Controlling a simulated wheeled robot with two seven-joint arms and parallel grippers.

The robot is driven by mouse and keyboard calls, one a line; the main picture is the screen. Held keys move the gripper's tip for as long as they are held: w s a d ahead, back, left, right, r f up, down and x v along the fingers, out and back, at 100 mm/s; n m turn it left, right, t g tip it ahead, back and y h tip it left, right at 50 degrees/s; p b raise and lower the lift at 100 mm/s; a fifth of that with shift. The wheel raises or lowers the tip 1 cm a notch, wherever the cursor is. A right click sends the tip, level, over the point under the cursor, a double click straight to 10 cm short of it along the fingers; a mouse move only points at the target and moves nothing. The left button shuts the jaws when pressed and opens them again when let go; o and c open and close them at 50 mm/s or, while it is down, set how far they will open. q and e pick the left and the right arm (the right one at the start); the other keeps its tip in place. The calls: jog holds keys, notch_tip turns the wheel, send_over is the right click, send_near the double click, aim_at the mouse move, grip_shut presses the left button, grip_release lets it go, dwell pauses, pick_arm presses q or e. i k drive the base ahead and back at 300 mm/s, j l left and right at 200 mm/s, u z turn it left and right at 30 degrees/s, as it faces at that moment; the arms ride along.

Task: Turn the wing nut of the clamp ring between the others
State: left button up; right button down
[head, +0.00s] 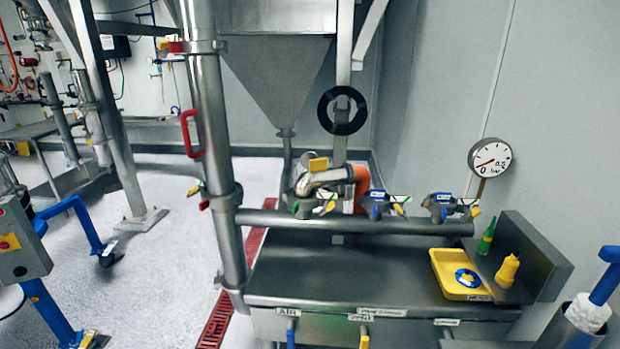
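Three grey clamp-like fittings sit in a row on a horizontal steel pipe (290,218) above a steel bench. The middle clamp ring (377,203) has a blue marking and a yellow piece at its right side, which looks like its wing nut (399,209). The left clamp ring (306,206) has green and yellow parts. The right clamp ring (442,206) has a blue marking and a yellow piece at its right. The parts are too small to tell how tight any nut is. Neither of my grippers shows in the head view.
The steel bench (340,265) holds a yellow tray (447,272) with a blue and white disc, a yellow bottle (507,271) and a green bottle (487,237). A pressure gauge (490,158) stands behind. An orange elbow (361,188) rises behind the pipe. A steel column (213,130) stands left.

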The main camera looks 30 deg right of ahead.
aim_at(401, 211)
jog(key=i+z, duration=0.1)
jog(key=z, duration=0.8)
jog(key=i+j+z, duration=0.1)
jog(key=z, duration=0.35)
jog(key=j+z, duration=0.1)
jog(key=z, duration=0.35)
jog(key=i, duration=0.05)
